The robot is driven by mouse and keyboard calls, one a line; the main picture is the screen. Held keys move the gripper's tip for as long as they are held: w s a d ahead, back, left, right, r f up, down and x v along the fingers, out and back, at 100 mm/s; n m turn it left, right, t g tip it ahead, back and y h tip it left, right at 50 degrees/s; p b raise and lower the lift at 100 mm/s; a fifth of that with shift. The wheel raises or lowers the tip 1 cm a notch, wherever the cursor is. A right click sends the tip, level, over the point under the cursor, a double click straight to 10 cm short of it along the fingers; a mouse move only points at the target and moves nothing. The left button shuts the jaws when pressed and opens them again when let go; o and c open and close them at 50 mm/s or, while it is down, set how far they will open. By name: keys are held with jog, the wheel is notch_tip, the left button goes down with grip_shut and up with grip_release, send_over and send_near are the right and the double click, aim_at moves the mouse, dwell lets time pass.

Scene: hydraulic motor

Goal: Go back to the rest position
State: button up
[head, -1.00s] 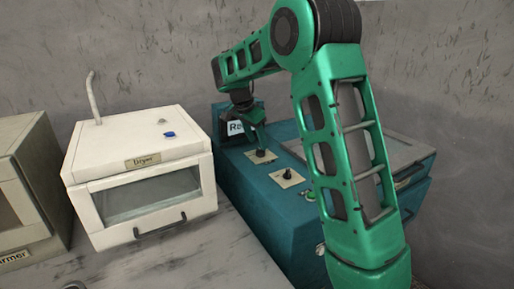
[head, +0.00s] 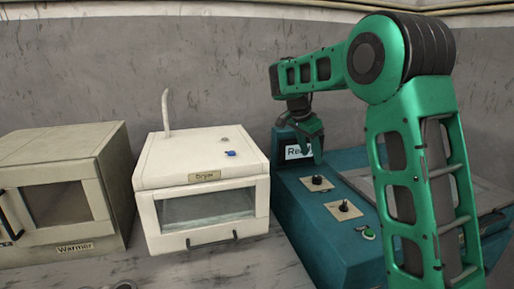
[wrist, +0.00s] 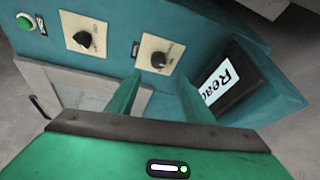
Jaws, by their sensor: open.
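My green gripper (head: 314,150) is at the end of my raised arm, above the far end of the teal machine (head: 321,222). In the head view its fingers point down, just above the rear black knob (head: 317,181). In the wrist view my gripper (wrist: 160,103) has its two fingers apart with nothing between them. The rear knob (wrist: 159,60) shows on its beige plate beyond the fingertips, apart from them. The second knob (wrist: 83,39) and a green button (wrist: 25,22) lie farther along the panel. A screen with partly hidden "Rea..." text (wrist: 221,86) is beside the right finger.
A white dryer (head: 203,190) with a blue button stands left of the teal machine. A beige warmer (head: 62,190) stands farther left on the grey counter (head: 200,272). A wall rises close behind them. The air above the machines is free left of my arm.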

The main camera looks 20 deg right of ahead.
jog(key=s+d+f+n+g+y, duration=0.15)
jog(key=s+d, duration=0.25)
jog(key=s, duration=0.8)
jog(key=s+d+r+n, duration=0.1)
jog(key=s+d+n, duration=0.2)
jog(key=s, duration=1)
jog(key=s+a+f+n+y, duration=0.1)
jog(key=s+f, duration=0.3)
jog(key=s, duration=0.6)
jog(key=s+a+f+n+y, duration=0.2)
jog(key=s+a+f+n, duration=0.1)
jog(key=s, duration=0.6)
jog(key=shift+s+a+f, duration=0.35)
jog(key=shift+a+f, duration=0.15)
jog(key=shift+f, duration=0.1)
jog(key=shift+n, duration=0.25)
jog(key=shift+w+f, duration=0.25)
jog(key=shift+w, duration=0.4)
